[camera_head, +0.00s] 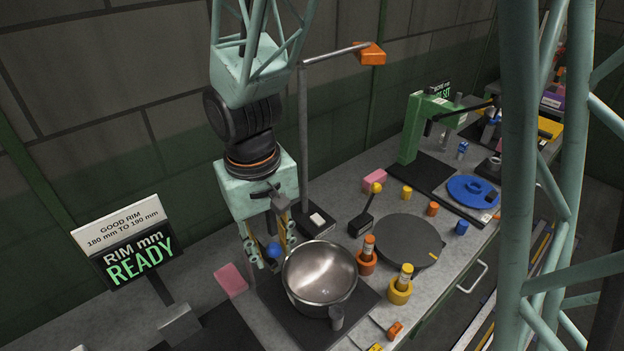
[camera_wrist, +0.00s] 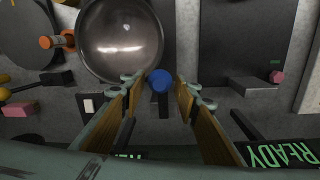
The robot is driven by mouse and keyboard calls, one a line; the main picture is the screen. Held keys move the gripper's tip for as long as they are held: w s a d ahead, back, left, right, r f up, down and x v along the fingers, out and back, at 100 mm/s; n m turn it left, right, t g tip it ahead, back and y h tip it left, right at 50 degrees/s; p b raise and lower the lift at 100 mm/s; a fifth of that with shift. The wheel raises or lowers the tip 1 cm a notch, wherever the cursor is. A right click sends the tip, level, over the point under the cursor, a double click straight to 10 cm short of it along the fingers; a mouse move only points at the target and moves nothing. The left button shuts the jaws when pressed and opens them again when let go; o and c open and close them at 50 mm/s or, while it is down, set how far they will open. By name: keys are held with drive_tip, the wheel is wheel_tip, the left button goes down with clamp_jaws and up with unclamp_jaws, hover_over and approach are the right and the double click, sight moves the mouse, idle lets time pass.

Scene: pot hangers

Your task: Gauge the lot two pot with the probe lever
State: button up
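A shiny steel pot (camera_head: 320,275) with a short handle sits on a dark square plate (camera_head: 278,312); it fills the upper left of the wrist view (camera_wrist: 122,38). A lever with a blue ball knob (camera_head: 273,251) stands beside the pot's left rim. My gripper (camera_head: 268,262) points down over this lever. In the wrist view, the blue knob (camera_wrist: 160,78) is between my two fingertips (camera_wrist: 159,92), with a small gap on each side, so my gripper is open around it. No lot mark on the pot is readable.
The sign (camera_head: 130,243) reads RIM mm READY, good rim 180 to 190 mm. A yellow-knobbed lever (camera_head: 370,200), a dark round disc (camera_head: 408,240), orange and yellow posts, and a green stand (camera_head: 412,128) lie to the right. A pole with an orange head (camera_head: 370,53) rises behind.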

drive_tip(key=shift+a+r, duration=0.1)
drive_tip(key=shift+r, duration=0.15)
